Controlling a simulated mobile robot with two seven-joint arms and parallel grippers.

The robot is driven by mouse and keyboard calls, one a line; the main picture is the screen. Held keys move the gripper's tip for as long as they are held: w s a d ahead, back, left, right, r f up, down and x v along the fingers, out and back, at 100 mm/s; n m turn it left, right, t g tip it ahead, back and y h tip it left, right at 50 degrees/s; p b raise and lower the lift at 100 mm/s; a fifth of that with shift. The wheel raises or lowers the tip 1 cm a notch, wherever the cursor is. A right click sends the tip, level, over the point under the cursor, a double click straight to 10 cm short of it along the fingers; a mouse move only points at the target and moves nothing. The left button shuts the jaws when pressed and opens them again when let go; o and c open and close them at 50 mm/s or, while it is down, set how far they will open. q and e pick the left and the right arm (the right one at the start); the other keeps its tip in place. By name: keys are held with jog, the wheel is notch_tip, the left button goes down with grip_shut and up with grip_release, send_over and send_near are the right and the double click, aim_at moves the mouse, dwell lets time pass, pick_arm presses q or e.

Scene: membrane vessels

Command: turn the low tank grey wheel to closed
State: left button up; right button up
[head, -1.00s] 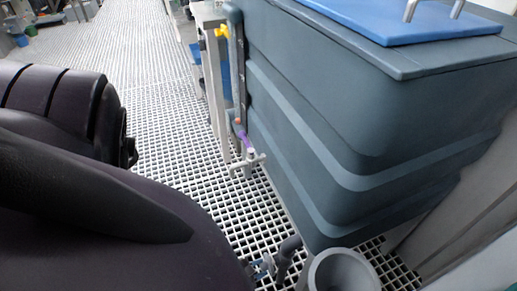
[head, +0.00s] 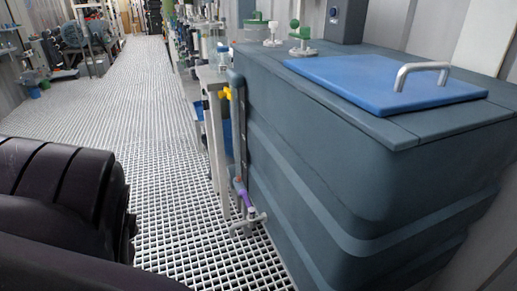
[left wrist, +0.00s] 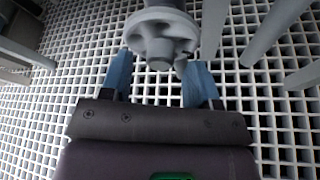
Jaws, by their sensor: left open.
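The grey wheel (left wrist: 162,36) shows near the top middle of the left wrist view, with a round rim and a central hub. My left gripper (left wrist: 158,72) is open, with one blue finger on either side below the wheel. The wheel's hub reaches toward the gap between the fingers; I cannot tell whether they touch it. In the head view a grey fitting (head: 249,221) sits low beside the tank (head: 330,170), under a purple piece (head: 246,197); I cannot tell if it is the same wheel.
The tank has a blue lid (head: 375,82) with a metal handle. A yellow fitting (head: 225,93) sits at its left edge. Benches with equipment stand behind. The white grating floor (head: 160,170) is open along the aisle. Grey pipes (left wrist: 270,28) stand right of the wheel.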

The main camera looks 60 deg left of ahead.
pick_arm(q)
jog(key=p+v, duration=0.1)
jog(key=v, duration=0.8)
jog(key=shift+s+r+p, duration=0.25)
jog(key=shift+s+p, duration=0.1)
jog(key=shift+p, duration=0.05)
pick_arm(e)
jog(key=shift+s+a+f+g, duration=0.2)
jog(key=shift+a+f+g, duration=0.1)
jog(key=shift+g, duration=0.2)
jog(key=shift+w+r, duration=0.1)
